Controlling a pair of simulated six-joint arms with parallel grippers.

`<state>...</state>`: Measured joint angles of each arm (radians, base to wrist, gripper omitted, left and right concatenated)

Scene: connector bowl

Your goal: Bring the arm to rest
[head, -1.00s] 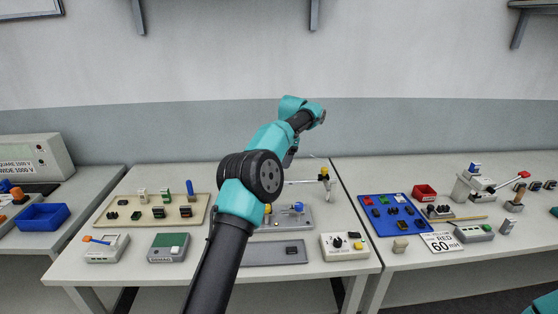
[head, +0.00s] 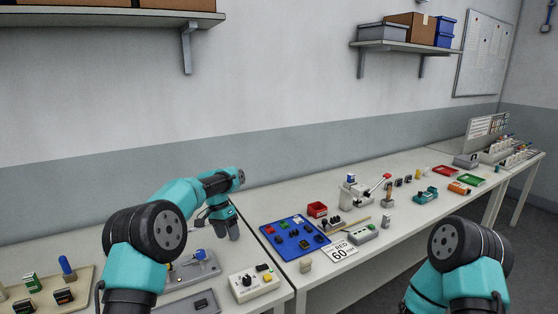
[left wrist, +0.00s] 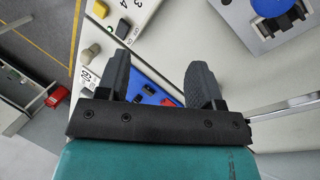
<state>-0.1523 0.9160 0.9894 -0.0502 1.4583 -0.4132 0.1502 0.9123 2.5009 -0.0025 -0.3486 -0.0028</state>
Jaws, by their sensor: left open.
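My left arm is teal and black and reaches over the left bench in the head view. My left gripper (head: 223,226) hangs down above that bench near its seam with the right-hand bench. In the left wrist view its two dark fingers (left wrist: 158,78) stand apart with nothing between them. My right arm (head: 468,262) shows at the lower right in front of the benches. Its gripper is outside the frame.
The control box with knobs (head: 254,283) and the grey fixture with a blue knob (head: 195,268) are near my left arm. The blue board (head: 294,238), red bin (head: 317,209) and lever press (head: 356,192) stand on the right-hand bench.

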